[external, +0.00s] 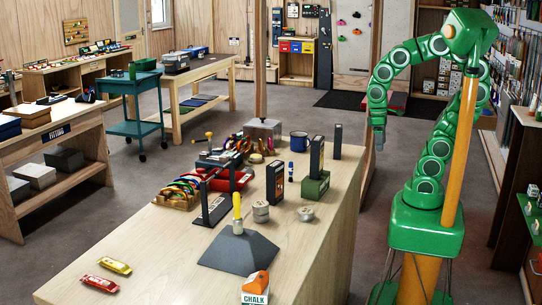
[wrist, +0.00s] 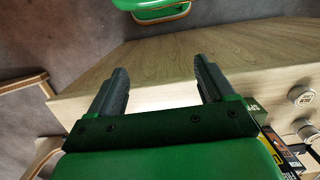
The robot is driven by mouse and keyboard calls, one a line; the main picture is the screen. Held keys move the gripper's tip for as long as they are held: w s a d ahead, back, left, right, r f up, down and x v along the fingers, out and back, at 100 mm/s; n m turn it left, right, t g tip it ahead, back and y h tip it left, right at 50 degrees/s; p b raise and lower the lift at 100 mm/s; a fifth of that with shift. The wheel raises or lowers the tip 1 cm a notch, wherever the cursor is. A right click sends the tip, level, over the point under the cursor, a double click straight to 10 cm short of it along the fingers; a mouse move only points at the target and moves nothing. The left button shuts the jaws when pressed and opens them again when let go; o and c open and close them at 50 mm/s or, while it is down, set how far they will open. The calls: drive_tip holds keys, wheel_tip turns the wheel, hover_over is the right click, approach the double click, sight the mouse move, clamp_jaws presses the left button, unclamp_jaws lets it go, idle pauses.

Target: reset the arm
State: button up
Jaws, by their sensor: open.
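My green arm stands at the right of the external view, raised on its base and bent over, with the end hanging down. My gripper (external: 379,137) is beside the right edge of the wooden workbench (external: 305,262), apart from it. In the wrist view, my gripper (wrist: 158,85) has its two dark fingers spread apart, with nothing between them but the bench's pale side behind. It is open and empty.
The bench holds a dark pyramid-shaped stand (external: 239,250) with a yellow handle, a chalk box (external: 256,288), metal tins (external: 261,211), a blue mug (external: 298,141) and upright black boxes (external: 275,183). A teal cart (external: 134,128) stands behind.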

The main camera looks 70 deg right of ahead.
drive_tip(key=shift+s+d+f, duration=0.1)
drive_tip(key=shift+s+f, duration=0.15)
drive_tip(key=shift+s, duration=0.45)
drive_tip(key=shift+s+d+f, duration=0.1)
drive_tip(key=shift+s+f, duration=0.1)
drive_tip(key=shift+s, duration=0.45)
